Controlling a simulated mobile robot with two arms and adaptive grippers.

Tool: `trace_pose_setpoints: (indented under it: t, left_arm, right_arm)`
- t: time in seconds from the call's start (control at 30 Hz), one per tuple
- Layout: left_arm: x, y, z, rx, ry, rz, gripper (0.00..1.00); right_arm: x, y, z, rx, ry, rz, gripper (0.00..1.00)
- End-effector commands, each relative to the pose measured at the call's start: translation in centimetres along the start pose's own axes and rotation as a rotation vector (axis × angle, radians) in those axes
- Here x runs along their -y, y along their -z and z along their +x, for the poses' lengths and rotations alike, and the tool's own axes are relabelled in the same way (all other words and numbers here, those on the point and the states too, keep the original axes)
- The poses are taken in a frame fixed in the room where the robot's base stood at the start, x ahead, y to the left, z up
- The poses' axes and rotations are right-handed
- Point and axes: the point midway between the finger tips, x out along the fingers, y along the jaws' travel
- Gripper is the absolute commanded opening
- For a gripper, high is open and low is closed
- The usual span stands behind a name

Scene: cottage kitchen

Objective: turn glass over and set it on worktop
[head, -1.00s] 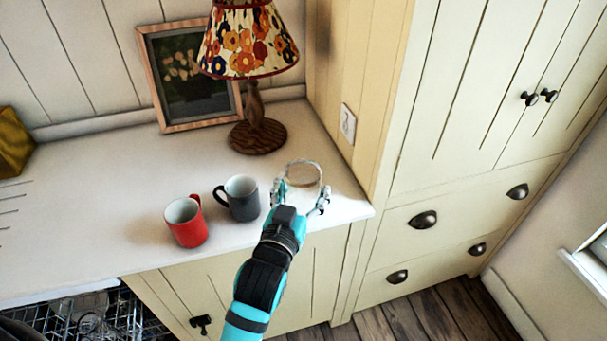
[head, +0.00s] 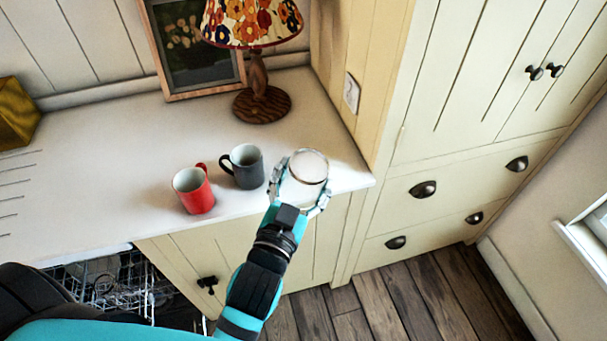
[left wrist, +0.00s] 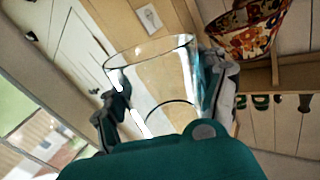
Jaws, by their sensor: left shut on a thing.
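The clear glass (head: 307,166) is in my left gripper (head: 299,190), at the right front corner of the white worktop (head: 110,160). The gripper's fingers are shut around the glass's sides. A round end of it faces up towards the head camera; I cannot tell from that view whether it is mouth or base. In the left wrist view the glass (left wrist: 165,75) sits between both fingers, its wider end farther from the palm side. The gap between glass and worktop cannot be judged. My right gripper is out of view.
A dark grey mug (head: 246,168) stands close left of the glass, with a red mug (head: 194,190) beyond it. A lamp (head: 262,103) and framed picture (head: 190,45) stand behind. A tall cabinet (head: 440,130) bounds the right. An open dishwasher rack (head: 105,285) is below left.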

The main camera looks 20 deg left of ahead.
Motion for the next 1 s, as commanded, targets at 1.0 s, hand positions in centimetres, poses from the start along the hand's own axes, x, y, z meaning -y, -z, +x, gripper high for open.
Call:
trace_pose_setpoints:
  t: [1.0]
  left_arm:
    - [-0.7,-0.1,-0.4,0.007,0.051,0.966,0.22]
  right_arm:
    - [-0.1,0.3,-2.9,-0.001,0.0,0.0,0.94]
